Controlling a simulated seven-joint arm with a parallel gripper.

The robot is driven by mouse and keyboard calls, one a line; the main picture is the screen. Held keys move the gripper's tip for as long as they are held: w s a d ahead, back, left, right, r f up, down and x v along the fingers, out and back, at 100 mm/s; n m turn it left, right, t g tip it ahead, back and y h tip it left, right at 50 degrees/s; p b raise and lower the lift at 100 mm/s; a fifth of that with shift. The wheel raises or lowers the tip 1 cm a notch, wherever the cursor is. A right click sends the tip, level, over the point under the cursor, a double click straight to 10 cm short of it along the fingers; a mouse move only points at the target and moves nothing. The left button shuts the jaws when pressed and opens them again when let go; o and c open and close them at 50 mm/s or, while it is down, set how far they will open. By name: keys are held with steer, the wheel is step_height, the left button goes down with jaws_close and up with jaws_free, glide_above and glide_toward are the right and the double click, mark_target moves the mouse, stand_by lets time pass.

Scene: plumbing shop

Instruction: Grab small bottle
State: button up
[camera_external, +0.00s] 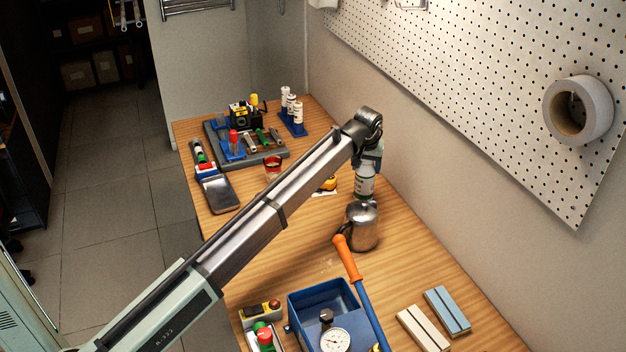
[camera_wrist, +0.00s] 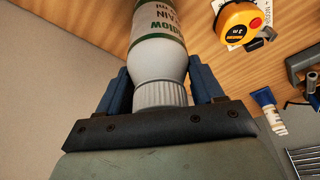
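A white bottle (camera_external: 365,184) with green lettering hangs from or stands under my gripper (camera_external: 368,160) in the external view, just behind a steel mug. In the wrist view the bottle (camera_wrist: 158,40) lies neck-first between my blue fingers (camera_wrist: 160,92). The bottle's base is out of the wrist view and partly behind the mug in the external view. I cannot tell whether it touches the table.
The steel mug (camera_external: 362,232) stands just in front of the bottle. A yellow tape measure (camera_wrist: 240,22) lies nearby. A blue bin (camera_external: 310,300) with an orange-handled tool (camera_external: 349,262) is nearer. Small white bottles (camera_external: 297,113) stand in a blue rack at the back. The pegboard wall (camera_external: 480,80) is to the right.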

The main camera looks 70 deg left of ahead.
steer(key=c, duration=1.2)
steer(key=shift+r, duration=0.1)
